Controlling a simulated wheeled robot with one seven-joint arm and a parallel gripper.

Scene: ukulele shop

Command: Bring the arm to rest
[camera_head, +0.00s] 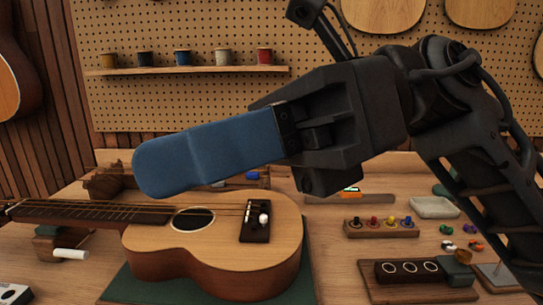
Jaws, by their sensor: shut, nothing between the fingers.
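My gripper (152,172) has long blue fingers on a dark grey body. It is held in the air above the workbench and points to the left. The fingers lie together as one blue shape, shut, with nothing seen between them. My dark arm comes down from the upper right to the lower right edge. A ukulele (215,250) lies face up on the bench, below and apart from the fingers, with its neck to the left.
The ukulele's body lies on a green mat (135,290). At right are a rack of coloured pegs (381,228), a dark block with rings (410,270) and several small coloured parts. Bare bench (335,245) shows right of the ukulele.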

